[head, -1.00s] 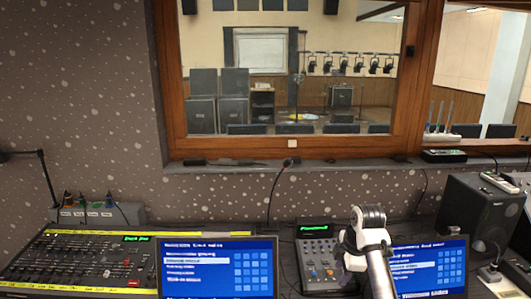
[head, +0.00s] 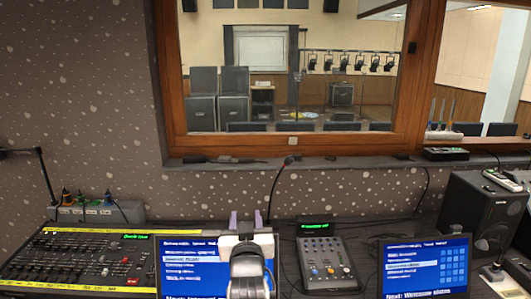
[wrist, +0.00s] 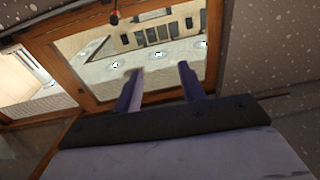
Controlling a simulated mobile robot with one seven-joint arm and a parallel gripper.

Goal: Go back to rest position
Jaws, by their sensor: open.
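My gripper (head: 241,219) is open and empty in the head view. Its two purple fingers point up, above the top edge of the left screen (head: 190,262). My arm covers the right part of that screen. In the wrist view, the two fingers of my gripper (wrist: 158,70) stand apart with nothing between them, against the window (wrist: 120,55). The small fader console (head: 325,262) lies to the right of my gripper and is in full view. It is apart from the gripper.
A large fader desk (head: 75,258) fills the left. A second screen (head: 425,265) and a black speaker (head: 478,222) stand at the right. A thin gooseneck microphone (head: 274,190) rises just right of my gripper. The wood-framed window (head: 290,150) is behind.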

